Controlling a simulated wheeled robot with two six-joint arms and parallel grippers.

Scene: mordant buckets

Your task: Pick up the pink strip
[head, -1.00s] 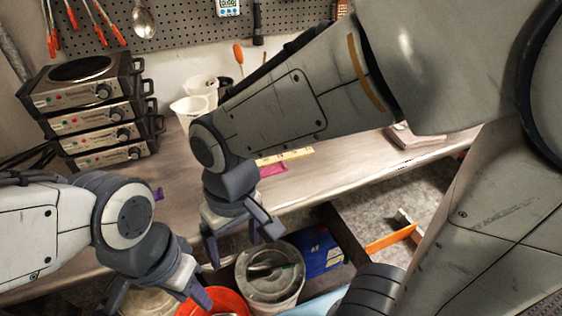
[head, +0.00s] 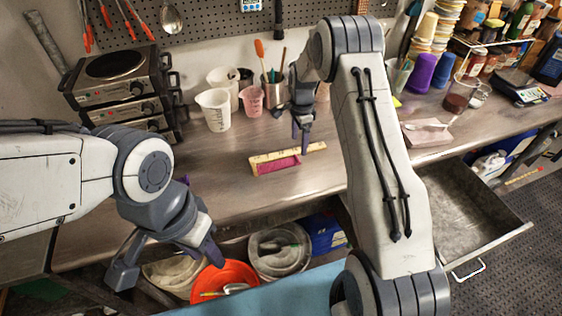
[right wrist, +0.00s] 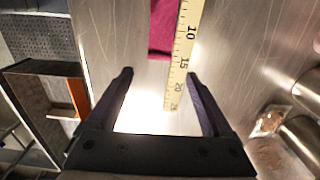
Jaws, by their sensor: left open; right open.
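The pink strip (head: 282,164) lies on the steel worktop along the front of a yellow ruler (head: 310,148). In the right wrist view the pink strip (right wrist: 163,30) shows at top centre, beside the ruler (right wrist: 179,75). My right gripper (head: 301,132) is open and empty, over the worktop behind the ruler's right end. In its wrist view, the strip's near end is just beyond the fingertips (right wrist: 160,74), with the ruler running between the fingers. My left gripper (head: 165,262) is open and empty at lower left, off the worktop's front edge.
Beakers (head: 214,110) and a pink cup (head: 252,99) stand behind the strip. Stacked hot plates (head: 122,85) are at left. An orange bucket (head: 238,272) is below the front edge. An open drawer (head: 470,215) juts out at right. Worktop left of the strip is clear.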

